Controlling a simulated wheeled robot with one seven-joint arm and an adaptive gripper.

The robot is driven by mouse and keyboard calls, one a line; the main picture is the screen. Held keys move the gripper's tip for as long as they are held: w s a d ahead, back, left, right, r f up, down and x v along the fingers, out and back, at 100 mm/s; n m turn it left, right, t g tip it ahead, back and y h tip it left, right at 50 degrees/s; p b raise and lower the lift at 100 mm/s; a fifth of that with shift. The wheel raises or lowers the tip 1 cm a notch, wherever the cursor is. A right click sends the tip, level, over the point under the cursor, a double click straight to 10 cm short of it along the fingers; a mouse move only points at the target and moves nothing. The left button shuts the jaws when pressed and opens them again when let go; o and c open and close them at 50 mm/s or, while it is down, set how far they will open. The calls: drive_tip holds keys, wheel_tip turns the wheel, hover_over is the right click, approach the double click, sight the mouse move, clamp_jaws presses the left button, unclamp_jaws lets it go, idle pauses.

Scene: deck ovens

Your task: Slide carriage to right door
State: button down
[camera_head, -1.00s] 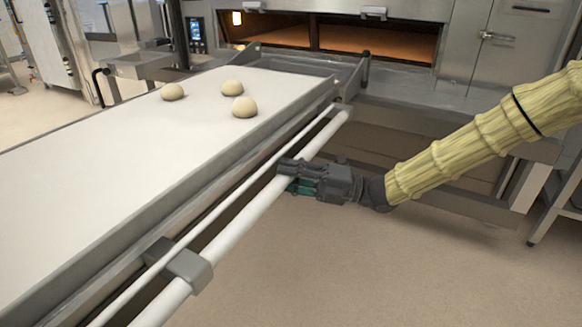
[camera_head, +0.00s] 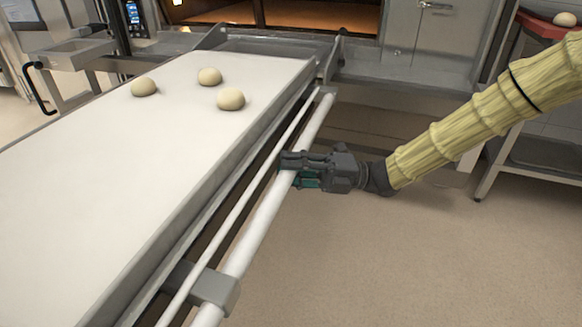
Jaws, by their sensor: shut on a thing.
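The carriage (camera_head: 110,190) is a long flat loader with a pale belt and metal side walls. It fills the left half of the view, its far end near the oven front. Three dough balls (camera_head: 231,99) lie on its far part. A white side rail (camera_head: 262,215) runs along its right side. My gripper (camera_head: 286,170) comes in from the right and is shut on this rail, around its far half. The part of the rail between the fingers is hidden. The oven's lit opening (camera_head: 320,17) is at the top, cut by the picture edge.
A grey bracket (camera_head: 214,289) holds the rail near the bottom. A metal rack with a red tray (camera_head: 547,24) and a dough ball stands at the right. A latch (camera_head: 434,6) shows on the oven front. The floor right of the carriage is clear.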

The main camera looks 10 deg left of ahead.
drive_tip(key=c, duration=1.1)
unclamp_jaws()
drive_tip(key=v, duration=1.2)
